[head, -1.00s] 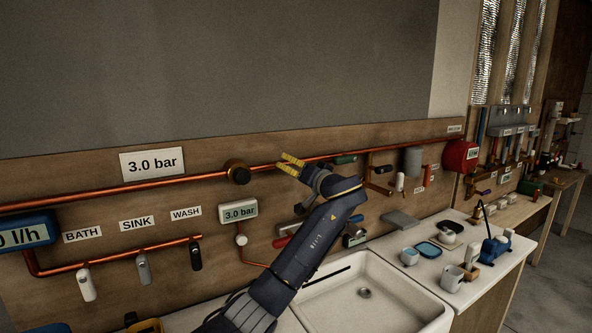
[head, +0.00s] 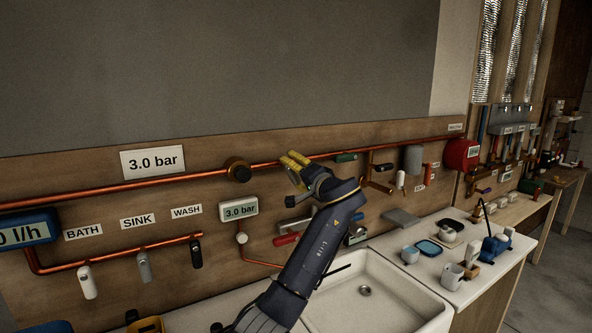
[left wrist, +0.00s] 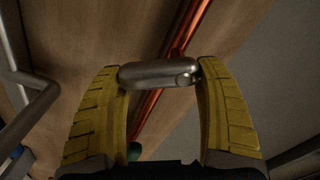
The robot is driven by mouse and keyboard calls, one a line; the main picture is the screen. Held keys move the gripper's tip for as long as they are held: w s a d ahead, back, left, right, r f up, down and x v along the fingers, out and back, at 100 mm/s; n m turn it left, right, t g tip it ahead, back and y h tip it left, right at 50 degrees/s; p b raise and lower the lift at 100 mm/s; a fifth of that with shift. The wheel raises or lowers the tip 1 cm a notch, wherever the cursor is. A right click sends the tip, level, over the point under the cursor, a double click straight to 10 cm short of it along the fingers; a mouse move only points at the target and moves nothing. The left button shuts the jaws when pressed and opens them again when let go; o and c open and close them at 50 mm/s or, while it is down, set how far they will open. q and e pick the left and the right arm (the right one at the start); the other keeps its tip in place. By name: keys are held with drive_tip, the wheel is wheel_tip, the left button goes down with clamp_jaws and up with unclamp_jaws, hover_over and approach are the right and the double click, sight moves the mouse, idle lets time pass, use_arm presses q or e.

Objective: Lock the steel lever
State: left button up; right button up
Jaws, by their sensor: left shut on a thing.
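The steel lever (left wrist: 158,73) shows in the left wrist view as a short, rounded grey metal handle lying across the copper pipe. My left gripper (head: 295,160) is at the copper pipe (head: 205,177) on the wooden wall board. Its two yellow fingers (left wrist: 160,78) are shut on the lever, one at each end of it. In the head view the gripper hides the lever. My right gripper is in neither current view.
A dark round fitting (head: 238,171) sits on the pipe left of the gripper. A green handle (head: 346,157) is close on its right. Below are a small 3.0 bar display (head: 238,210), a red handle (head: 287,239) and a white sink (head: 375,300).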

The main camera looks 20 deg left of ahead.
use_arm(q)
drive_tip(key=m, duration=0.3)
drive_tip(key=f+m, duration=0.1)
drive_tip(key=m, duration=0.1)
drive_tip(key=shift+s+a+m, duration=0.25)
drive_tip(key=shift+s+m, duration=0.05)
drive_tip(key=shift+s, duration=0.05)
idle(0.5)
drive_tip(key=o, duration=1.2)
drive_tip(key=v, duration=1.2)
drive_tip(key=shift+s, duration=0.1)
